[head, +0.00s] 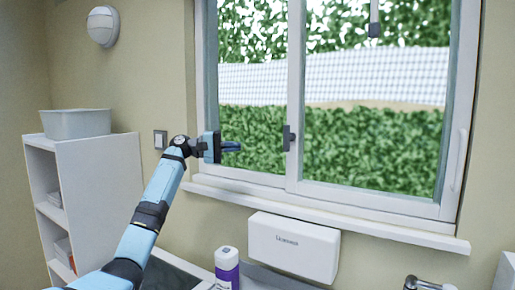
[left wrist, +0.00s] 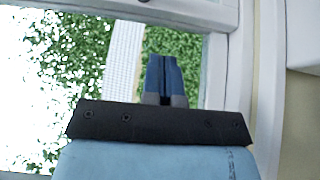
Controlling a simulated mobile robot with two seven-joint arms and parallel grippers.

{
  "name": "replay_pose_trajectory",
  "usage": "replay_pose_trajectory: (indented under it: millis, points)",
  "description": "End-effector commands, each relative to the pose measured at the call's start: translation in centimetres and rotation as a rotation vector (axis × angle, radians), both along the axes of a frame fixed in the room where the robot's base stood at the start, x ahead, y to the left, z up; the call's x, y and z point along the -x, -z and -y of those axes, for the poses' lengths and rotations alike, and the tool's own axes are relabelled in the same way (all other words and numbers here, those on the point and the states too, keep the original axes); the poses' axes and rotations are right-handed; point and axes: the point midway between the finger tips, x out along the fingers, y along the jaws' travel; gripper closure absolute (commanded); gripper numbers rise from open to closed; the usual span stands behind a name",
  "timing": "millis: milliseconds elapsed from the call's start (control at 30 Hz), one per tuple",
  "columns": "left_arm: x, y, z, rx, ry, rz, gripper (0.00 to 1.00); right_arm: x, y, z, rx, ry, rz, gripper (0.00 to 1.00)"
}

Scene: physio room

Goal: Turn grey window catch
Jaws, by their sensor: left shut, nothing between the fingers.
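The grey window catch (head: 288,138) sits on the middle upright of the window frame in the head view. It is a small dark grey piece and stands upright. My left gripper (head: 238,147) is in front of the left pane, to the left of the catch at about its height, with a gap between them. Its fingers are shut and empty and point right toward the catch. In the left wrist view the shut fingers (left wrist: 163,78) show against the glass and hedge; I cannot make out the catch there. My right gripper is not in view.
The window sill (head: 320,213) runs below. A white dispenser box (head: 293,246) hangs under it. A white shelf (head: 90,190) with a grey tub (head: 76,123) is at left. Another dark fitting (head: 374,30) hangs at the top right.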

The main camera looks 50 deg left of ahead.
Motion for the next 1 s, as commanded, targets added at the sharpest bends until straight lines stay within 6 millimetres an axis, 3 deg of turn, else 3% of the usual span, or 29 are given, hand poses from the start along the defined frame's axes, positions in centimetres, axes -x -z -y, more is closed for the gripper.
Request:
replay_pose_trajectory:
  millis: [467,700,1000]
  points:
    - [-7.3,-0.3,5.9,0.001,0.001,0.002,1.0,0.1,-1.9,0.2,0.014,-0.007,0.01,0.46]
    - [-7.6,-0.1,9.0,-0.002,0.0,0.001,1.0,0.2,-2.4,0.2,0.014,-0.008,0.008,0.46]
    - [-7.7,0.0,9.8,-0.001,0.0,-0.001,1.0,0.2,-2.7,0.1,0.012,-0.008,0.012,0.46]
